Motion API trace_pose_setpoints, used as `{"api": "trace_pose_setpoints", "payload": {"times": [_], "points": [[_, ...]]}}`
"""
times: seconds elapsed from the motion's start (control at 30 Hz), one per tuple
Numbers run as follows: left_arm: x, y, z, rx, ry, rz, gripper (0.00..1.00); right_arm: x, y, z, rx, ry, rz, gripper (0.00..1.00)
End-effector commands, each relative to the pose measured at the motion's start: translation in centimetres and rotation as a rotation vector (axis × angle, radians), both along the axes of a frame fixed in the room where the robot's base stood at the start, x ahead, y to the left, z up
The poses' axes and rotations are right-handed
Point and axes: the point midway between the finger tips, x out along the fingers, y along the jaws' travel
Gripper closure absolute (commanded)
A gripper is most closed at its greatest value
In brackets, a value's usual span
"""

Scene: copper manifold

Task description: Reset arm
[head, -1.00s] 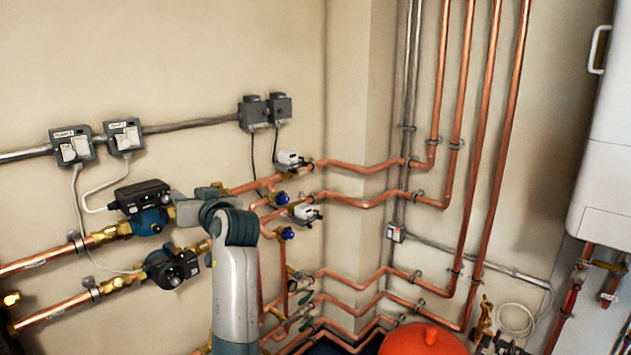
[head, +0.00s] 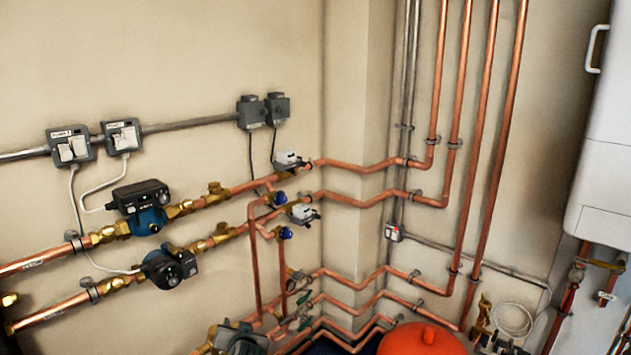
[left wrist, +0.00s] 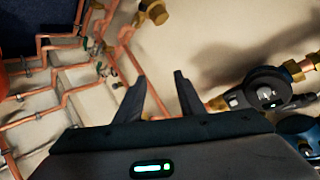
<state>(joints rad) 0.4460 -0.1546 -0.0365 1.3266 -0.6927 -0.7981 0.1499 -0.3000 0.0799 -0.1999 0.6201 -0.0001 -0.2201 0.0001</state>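My left gripper (left wrist: 160,76) shows in the left wrist view, its two dark fingers apart with nothing between them. Beyond the fingers are the cream wall and copper pipes. A black round pump (left wrist: 264,92) lies to the right of the fingers, apart from them in the picture. In the head view my left arm no longer crosses the pipes, and I cannot make out its gripper. My right gripper is in neither view.
Two pumps, an upper one (head: 148,207) and a lower one (head: 170,267), sit on copper pipes at the left. Grey switch boxes (head: 72,147) are above them. A red rounded vessel (head: 422,340) is at the bottom, and a white boiler (head: 605,150) hangs at the right.

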Motion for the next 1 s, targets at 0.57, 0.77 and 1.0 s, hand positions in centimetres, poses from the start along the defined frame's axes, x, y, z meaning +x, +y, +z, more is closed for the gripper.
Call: {"api": "trace_pose_setpoints", "payload": {"times": [0.57, 0.77, 1.0], "points": [[-11.1, -1.9, -21.4, -0.066, 0.264, -0.132, 0.65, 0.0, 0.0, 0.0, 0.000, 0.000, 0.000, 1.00], [-16.3, -2.1, -27.8, -0.098, 0.349, -0.161, 0.65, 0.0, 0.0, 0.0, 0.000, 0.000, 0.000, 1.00], [-23.5, -2.2, -34.7, -0.137, 0.449, -0.187, 0.65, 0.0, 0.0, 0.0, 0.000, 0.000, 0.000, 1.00]]}}
